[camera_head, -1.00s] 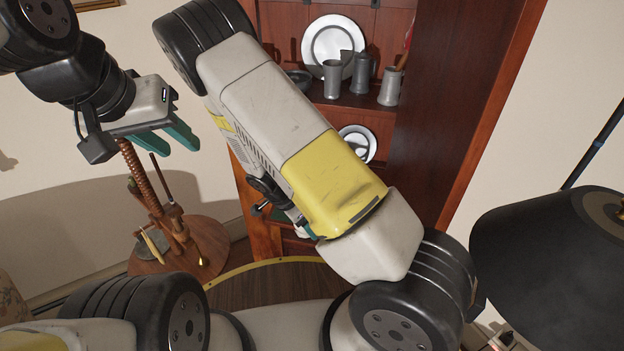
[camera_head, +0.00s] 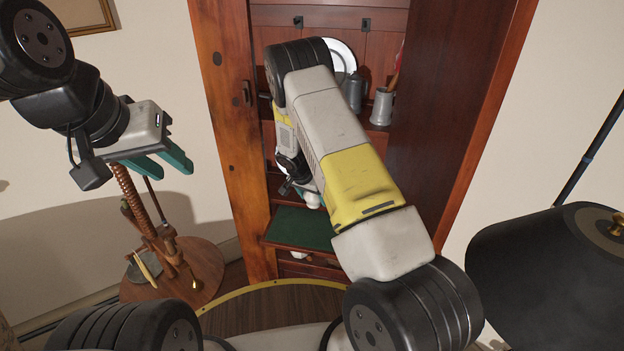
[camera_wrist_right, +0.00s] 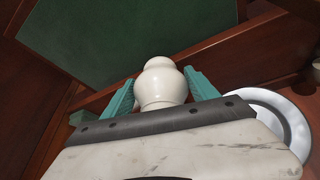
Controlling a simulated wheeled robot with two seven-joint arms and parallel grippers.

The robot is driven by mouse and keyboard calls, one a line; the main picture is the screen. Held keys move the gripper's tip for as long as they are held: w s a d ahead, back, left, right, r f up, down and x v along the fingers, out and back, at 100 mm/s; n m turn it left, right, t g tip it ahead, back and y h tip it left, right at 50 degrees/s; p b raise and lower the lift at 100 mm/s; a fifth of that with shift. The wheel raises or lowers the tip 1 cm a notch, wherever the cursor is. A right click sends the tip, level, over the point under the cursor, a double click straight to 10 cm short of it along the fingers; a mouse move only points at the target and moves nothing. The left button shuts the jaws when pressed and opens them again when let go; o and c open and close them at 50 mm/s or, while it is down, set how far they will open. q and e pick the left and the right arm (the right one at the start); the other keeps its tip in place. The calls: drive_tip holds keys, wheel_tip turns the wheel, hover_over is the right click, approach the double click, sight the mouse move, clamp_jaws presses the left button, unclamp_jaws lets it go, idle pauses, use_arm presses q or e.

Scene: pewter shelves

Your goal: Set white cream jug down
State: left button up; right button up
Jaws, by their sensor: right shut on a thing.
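The white cream jug (camera_wrist_right: 161,84) is in my right gripper (camera_wrist_right: 160,92), between its two teal fingers in the right wrist view. A small white part of the jug (camera_head: 312,200) shows below my right arm in the head view, above a green-lined surface (camera_head: 300,229) of the wooden cabinet. The green surface (camera_wrist_right: 120,38) also shows beyond the jug in the wrist view, and I see a gap of wood edge before it. My left gripper (camera_head: 174,166) is open and empty, at left, away from the cabinet. My right arm hides much of the shelves.
Pewter mugs (camera_head: 382,106) and a partly hidden plate (camera_head: 343,52) stand on the shelf above. A plate (camera_wrist_right: 283,113) lies beside my gripper in the wrist view. A round wooden table (camera_head: 198,268) is at left, a dark lampshade (camera_head: 545,270) at right.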

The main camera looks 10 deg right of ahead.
drive_tip(key=w+d, duration=0.2)
drive_tip(key=d, duration=0.1)
drive_tip(key=shift+w+d, duration=0.15)
drive_tip(key=shift+w, duration=0.2)
drive_tip(key=shift+w+d+f, duration=0.15)
drive_tip(key=shift+w+f, duration=0.05)
drive_tip(key=shift+f, duration=0.55)
drive_tip(key=o, duration=1.7)
drive_tip(key=shift+f, duration=0.15)
drive_tip(key=shift+c, duration=0.2)
drive_tip(key=v, duration=1.2)
